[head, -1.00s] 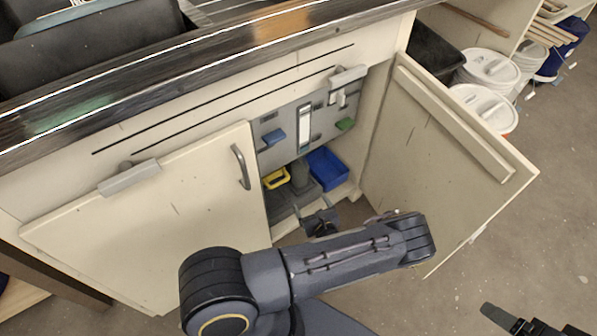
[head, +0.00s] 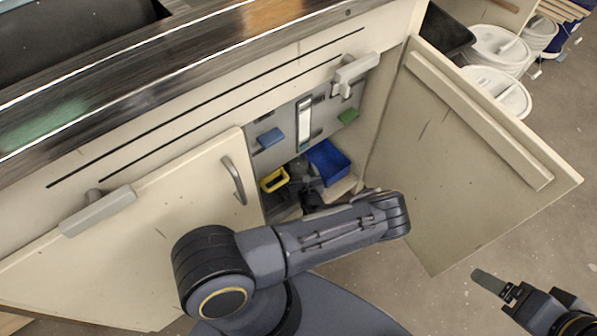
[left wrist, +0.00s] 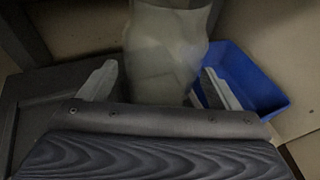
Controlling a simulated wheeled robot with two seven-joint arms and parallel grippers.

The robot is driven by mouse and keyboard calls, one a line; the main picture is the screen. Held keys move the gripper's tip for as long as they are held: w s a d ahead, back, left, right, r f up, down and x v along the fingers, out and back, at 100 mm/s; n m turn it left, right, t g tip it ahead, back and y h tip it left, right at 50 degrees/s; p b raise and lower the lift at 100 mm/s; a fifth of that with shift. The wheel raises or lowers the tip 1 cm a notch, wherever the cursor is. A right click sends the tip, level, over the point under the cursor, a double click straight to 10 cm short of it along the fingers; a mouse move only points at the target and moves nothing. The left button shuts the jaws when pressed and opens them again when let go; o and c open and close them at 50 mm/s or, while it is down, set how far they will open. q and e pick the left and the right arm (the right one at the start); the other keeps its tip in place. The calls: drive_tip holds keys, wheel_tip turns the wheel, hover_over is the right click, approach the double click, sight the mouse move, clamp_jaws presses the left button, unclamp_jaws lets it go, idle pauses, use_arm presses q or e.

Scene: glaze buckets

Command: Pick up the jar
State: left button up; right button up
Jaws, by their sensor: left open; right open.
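The jar (left wrist: 165,45) looks pale and smooth in the left wrist view, standing upright with its top cut off by the frame. My left gripper (left wrist: 160,85) is open, with one pale finger on each side of the jar's lower part. I cannot tell whether the fingers touch it. In the head view my left arm reaches into the open cabinet; its gripper is mostly hidden behind the arm, and I cannot make out the jar there. My right gripper (head: 493,286) is open and empty, out over the floor at the lower right.
A blue bin (head: 327,163) stands in the cabinet, and right of the jar in the left wrist view (left wrist: 245,80). A yellow bin (head: 274,180) is beside it. The right door (head: 460,160) stands open; the left door (head: 150,240) is shut. White buckets (head: 497,90) stand beyond.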

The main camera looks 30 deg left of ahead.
use_arm(q)
drive_tip(key=shift+x, duration=0.85)
drive_tip(key=shift+c, duration=0.4)
drive_tip(key=shift+d, duration=0.1)
drive_tip(key=c, duration=1)
drive_tip(key=shift+r, duration=0.1)
